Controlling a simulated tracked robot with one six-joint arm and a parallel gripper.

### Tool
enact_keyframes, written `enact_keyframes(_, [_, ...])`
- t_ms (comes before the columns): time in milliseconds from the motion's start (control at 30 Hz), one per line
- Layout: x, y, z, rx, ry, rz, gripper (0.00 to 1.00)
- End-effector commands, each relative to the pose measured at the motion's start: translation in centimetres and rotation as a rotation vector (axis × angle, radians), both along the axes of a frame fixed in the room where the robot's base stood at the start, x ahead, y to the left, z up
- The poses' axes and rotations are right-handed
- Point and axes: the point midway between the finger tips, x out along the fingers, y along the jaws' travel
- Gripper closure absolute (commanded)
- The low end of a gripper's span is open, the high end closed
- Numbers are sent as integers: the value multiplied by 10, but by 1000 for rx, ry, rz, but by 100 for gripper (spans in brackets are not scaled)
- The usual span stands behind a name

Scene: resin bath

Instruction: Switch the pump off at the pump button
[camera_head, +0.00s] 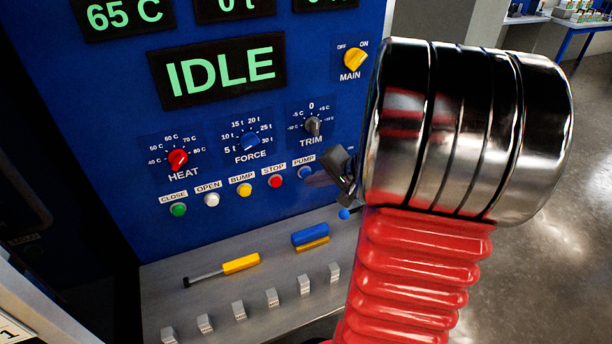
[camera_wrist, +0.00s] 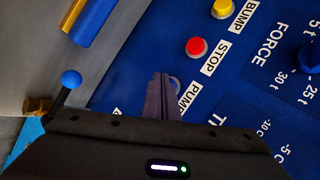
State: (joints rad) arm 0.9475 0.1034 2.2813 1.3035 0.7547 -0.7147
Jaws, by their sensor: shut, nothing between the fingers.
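The pump button (camera_head: 304,172) is a small blue button under the PUMP label at the right end of a button row on the blue panel (camera_head: 120,120). My gripper (camera_head: 338,168) is shut and empty, just right of the button and close to the panel. In the wrist view the shut fingers (camera_wrist: 163,98) point at the panel beside the PUMP label (camera_wrist: 187,97). They hide most of the pump button there; only a pale curved edge shows beside the tips. I cannot tell whether the fingers touch it.
The red stop button (camera_head: 275,181) is left of the pump button, with yellow, white and green buttons beyond. The TRIM knob (camera_head: 313,126) is above. A blue-knobbed lever (camera_wrist: 71,78) stands near my gripper. The grey ledge (camera_head: 215,285) below carries tools and small blocks. The display reads IDLE.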

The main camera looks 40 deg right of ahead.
Motion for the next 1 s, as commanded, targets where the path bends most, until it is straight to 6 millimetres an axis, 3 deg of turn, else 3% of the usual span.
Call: enact_keyframes(1000, [7, -2, 0, 0, 0, 1, 100])
